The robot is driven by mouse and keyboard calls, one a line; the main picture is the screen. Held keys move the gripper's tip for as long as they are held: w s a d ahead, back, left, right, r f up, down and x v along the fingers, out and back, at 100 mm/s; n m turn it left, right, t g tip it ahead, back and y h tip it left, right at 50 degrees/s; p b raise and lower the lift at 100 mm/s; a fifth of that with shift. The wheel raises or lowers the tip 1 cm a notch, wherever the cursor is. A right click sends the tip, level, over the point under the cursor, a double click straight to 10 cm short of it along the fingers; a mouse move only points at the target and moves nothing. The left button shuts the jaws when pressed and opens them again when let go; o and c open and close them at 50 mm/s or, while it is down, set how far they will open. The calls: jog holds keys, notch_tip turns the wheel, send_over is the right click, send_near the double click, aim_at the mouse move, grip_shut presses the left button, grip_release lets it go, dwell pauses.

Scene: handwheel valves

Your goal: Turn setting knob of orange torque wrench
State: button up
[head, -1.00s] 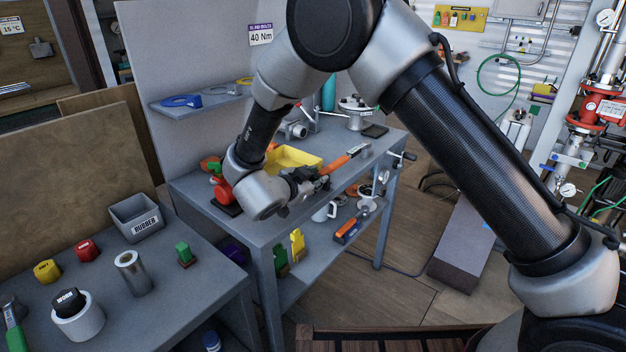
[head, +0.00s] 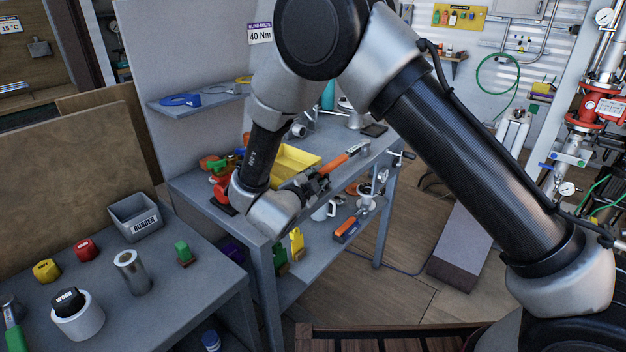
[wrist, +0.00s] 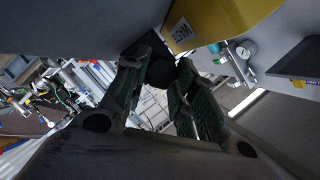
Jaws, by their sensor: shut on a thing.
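The orange torque wrench (head: 338,162) lies along the front edge of the grey workbench, its far end at a grey block (head: 357,147). My gripper (head: 317,183) is at the wrench's near end, level with the bench top. In the wrist view, my gripper (wrist: 168,75) has its two dark ridged fingers closed around a round black knob (wrist: 161,73). The knob's markings are not visible. The rest of the wrench is hidden in the wrist view, and the fingers cover most of the knob in the head view.
A yellow bin (head: 292,160) stands just behind my gripper; it also shows in the wrist view (wrist: 225,18). A red object (head: 222,189) is on the bench, left of my wrist. A crank handle (head: 402,155) juts from the bench's right end. A sign (head: 260,33) reads 40 Nm.

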dwell(0.4)
jog(key=o, duration=0.7)
jog(key=shift+o, duration=0.2)
jog(key=v, duration=1.2)
jog(key=shift+f, duration=0.1)
